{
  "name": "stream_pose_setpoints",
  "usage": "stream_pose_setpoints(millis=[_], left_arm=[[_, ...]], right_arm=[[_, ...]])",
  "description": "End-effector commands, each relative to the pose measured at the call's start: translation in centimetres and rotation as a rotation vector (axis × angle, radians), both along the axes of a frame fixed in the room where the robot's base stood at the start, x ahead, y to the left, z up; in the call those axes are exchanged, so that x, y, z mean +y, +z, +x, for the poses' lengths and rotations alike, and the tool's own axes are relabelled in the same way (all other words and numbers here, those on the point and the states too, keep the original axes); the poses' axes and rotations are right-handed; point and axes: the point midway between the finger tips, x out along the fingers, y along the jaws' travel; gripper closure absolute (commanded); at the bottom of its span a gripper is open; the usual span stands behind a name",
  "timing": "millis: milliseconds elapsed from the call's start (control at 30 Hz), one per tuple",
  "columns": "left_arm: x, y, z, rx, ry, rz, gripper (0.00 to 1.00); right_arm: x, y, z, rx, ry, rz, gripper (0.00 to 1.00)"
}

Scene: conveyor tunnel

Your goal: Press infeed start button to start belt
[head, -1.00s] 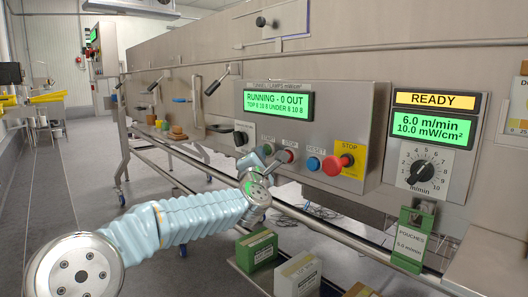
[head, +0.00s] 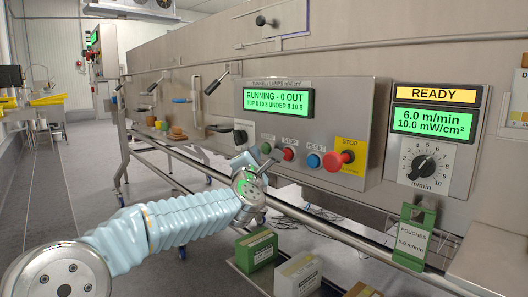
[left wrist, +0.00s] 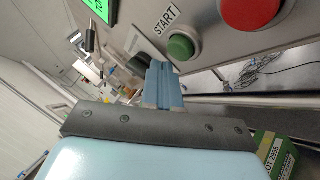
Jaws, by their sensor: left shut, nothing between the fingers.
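The green START button (head: 267,148) is on the steel control panel (head: 345,110), below the green display. In the left wrist view the START button (left wrist: 181,46) shows under its label, just beyond the fingertips. My left gripper (head: 273,158) is shut and empty, close to the START button in the head view. In the left wrist view its blue fingers (left wrist: 164,84) are together and point towards the button. I cannot tell whether they touch it. The belt is not clearly visible. My right gripper is not in view.
A red STOP button (head: 289,154), a blue RESET button (head: 313,161) and a large red mushroom stop (head: 337,161) sit to the right. The display (head: 278,102) reads RUNNING. A speed dial (head: 426,167) is farther right. A rail runs below the panel.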

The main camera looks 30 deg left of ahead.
Motion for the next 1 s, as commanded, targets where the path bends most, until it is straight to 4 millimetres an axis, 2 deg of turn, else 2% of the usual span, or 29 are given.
stream_pose_setpoints(millis=[167,567,1000], left_arm=[[0.2,-0.2,-0.6,-0.001,0.001,0.001,1.0],[1.7,-0.3,-4.1,-0.001,0.001,0.003,1.0],[1.9,0.0,-4.6,0.0,0.0,0.0,1.0]], right_arm=[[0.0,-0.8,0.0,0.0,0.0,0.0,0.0],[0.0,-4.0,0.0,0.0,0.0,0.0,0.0],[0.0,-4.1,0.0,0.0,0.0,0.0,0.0]])
